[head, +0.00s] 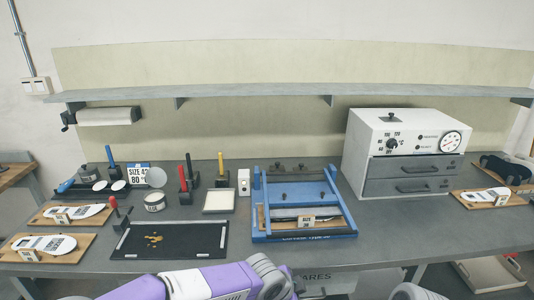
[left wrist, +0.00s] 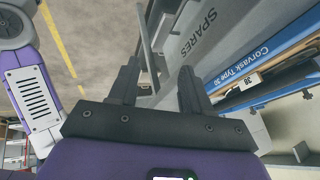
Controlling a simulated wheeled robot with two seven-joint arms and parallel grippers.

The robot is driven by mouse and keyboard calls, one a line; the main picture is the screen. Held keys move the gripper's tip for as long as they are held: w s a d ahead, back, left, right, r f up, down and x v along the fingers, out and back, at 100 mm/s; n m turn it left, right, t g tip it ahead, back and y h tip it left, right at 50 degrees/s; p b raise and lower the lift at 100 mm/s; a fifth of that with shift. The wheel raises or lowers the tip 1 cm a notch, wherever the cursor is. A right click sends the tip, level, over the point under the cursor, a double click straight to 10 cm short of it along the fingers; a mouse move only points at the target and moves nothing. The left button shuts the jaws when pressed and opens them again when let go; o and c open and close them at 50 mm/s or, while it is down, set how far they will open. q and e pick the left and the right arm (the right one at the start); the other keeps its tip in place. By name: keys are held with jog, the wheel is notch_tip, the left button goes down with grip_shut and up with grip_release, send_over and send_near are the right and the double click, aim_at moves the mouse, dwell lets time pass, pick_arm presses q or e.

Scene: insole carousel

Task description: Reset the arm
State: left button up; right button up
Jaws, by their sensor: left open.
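My left arm (head: 205,283) comes in at the bottom of the head view, purple and white, bent in front of the bench edge. Its gripper is hidden in that view. In the left wrist view my left gripper (left wrist: 158,82) is open, its two dark fingers apart with nothing held between them. It is near the grey drawer front (left wrist: 205,35) marked SPARES, and a grey handle-like bar (left wrist: 147,42) shows beyond the fingertips. I cannot tell whether they touch. My right gripper is not in view.
The bench holds a blue fixture (head: 258,237), a black mat (head: 190,246), a white oven (head: 378,132) and boards with insoles (head: 44,243). The drawer (head: 338,281) is under the bench front. A shelf (head: 300,90) runs above.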

pick_arm(q)
jog(key=s+a+f+n+g+p, duration=0.1)
jog(key=s+a+f+n, duration=0.15)
jog(key=f, duration=0.45)
jog(key=s+a+f+n+g, duration=0.1)
jog(key=a+f+n, duration=0.25)
jog(key=f, duration=0.25)
jog(key=s+a+f+n+g+p, duration=0.1)
jog(key=s+a+f+n, duration=0.15)
jog(key=f, duration=0.45)
jog(key=s+a+f+n, duration=0.8)
jog(key=s+f+n, duration=0.2)
jog(key=s, duration=0.2)
jog(key=shift+f+g, duration=0.3)
jog(key=shift+g, duration=0.1)
